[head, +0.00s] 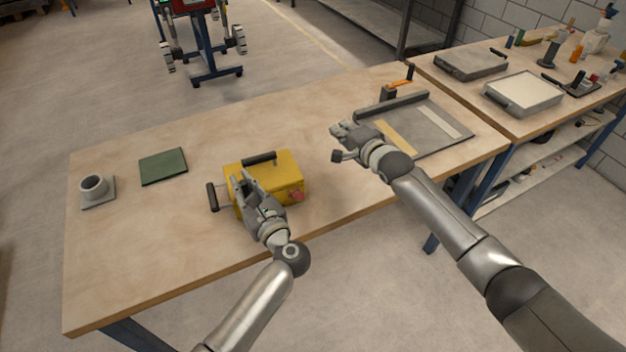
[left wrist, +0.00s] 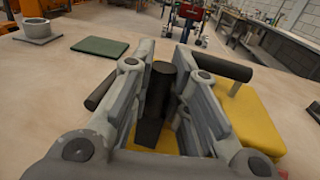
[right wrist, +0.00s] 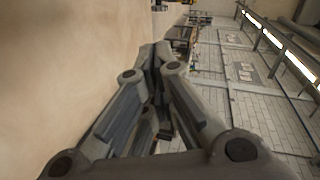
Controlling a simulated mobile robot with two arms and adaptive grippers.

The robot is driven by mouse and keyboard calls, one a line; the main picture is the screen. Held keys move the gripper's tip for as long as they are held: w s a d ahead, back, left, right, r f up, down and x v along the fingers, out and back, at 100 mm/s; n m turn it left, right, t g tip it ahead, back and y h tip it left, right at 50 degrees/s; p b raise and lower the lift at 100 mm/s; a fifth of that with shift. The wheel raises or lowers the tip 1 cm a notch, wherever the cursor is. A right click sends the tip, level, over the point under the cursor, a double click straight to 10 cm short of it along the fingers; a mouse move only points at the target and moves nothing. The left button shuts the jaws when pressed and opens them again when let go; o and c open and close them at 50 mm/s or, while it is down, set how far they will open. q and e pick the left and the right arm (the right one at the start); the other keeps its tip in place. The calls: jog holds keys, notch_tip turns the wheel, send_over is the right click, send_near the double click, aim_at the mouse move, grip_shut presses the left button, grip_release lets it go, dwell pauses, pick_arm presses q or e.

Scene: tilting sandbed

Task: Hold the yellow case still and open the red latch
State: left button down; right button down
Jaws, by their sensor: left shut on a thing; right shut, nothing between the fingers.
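The yellow case (head: 283,172) sits on the wooden workbench, with a black handle (head: 259,158) on top and a dark bar (head: 211,196) at its left side. The red latch (head: 297,195) is on its front right side; I cannot tell its exact position. My left gripper (head: 240,184) is over the case's left part, shut on a dark upright post (left wrist: 156,100) that rises from the yellow surface between the fingers. My right gripper (head: 342,134) is shut and empty, above the bench to the right of the case.
A green pad (head: 163,166) and a grey cup on a plate (head: 94,188) lie left of the case. A grey fixture (head: 440,128) with pale strips stands at the bench's right end. A second bench with trays is farther right. Bare wood lies between case and fixture.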

aim_at(296, 195)
jog(key=s+r+n+g+h, duration=0.1)
jog(key=s+r+n+g, duration=0.2)
jog(key=s, duration=0.5)
jog(key=s+r+n+g+h, duration=0.1)
jog(key=s+r+g, duration=0.2)
jog(key=s+g, duration=0.35)
jog(key=a+f+t, duration=0.1)
jog(key=a+f, duration=0.6)
jog(key=f, duration=0.2)
jog(key=shift+s+f+n, duration=0.15)
jog(key=shift+n, duration=0.15)
jog(key=shift+a+t, duration=0.1)
jog(key=shift+t, duration=0.15)
